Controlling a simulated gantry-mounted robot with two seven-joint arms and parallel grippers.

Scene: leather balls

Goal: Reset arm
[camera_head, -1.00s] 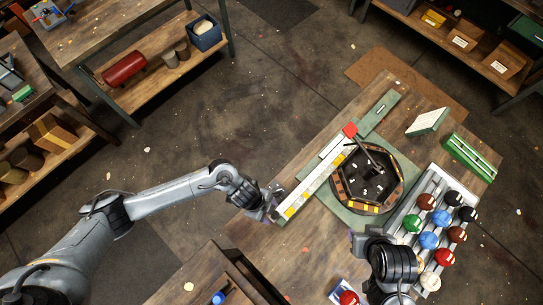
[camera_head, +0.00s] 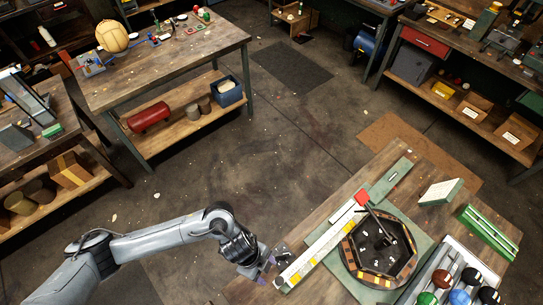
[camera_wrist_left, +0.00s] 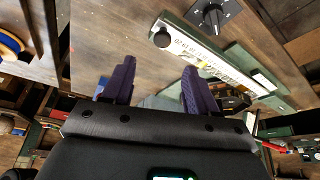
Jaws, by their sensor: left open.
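My left gripper (camera_head: 272,268) is at the near left edge of the workbench (camera_head: 330,205), close to the end of a long pale gauge with a scale (camera_head: 325,243). In the left wrist view its two purple fingers (camera_wrist_left: 158,88) stand apart with nothing between them. The gauge (camera_wrist_left: 215,60) lies beyond the fingers there. My right gripper is not in view.
A dark hexagonal dish (camera_head: 378,252) stands on a green board beside the gauge. A green slotted rack (camera_head: 488,232) and a tilted white-faced block (camera_head: 440,191) stand at the bench's far right. Another table (camera_head: 165,70) is at upper left, with open floor between.

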